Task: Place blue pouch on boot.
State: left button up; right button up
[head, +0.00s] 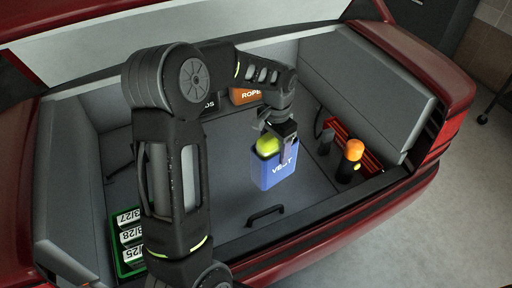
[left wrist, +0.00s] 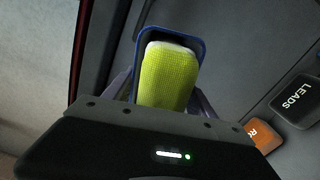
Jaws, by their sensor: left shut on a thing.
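The blue pouch (head: 274,171) is labelled VEST and has a yellow-green rolled cloth in its open top. It is upright above the grey boot floor (head: 225,208), and I cannot tell whether its base touches the floor. My left gripper (head: 282,138) is shut on the blue pouch at its upper edge. In the left wrist view the blue rim (left wrist: 172,34) shows around the yellow-green cloth (left wrist: 168,75), between the fingers. The right gripper is in neither view.
An orange ROPE pouch (head: 245,96) and a dark pouch (head: 209,104) stand at the back. A red jack (head: 362,150) and an orange-topped black item (head: 353,160) are at the right. A green tray (head: 122,262) with numbered items is front left. A black handle (head: 265,215) lies on the floor.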

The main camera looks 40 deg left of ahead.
pick_arm(q)
jog(key=w+d+r+n, duration=0.1)
jog(key=d, duration=0.6)
jog(key=w+d+r+n, duration=0.2)
jog(key=d, duration=0.5)
jog(key=shift+r, duration=0.15)
jog(key=shift+w, duration=0.1)
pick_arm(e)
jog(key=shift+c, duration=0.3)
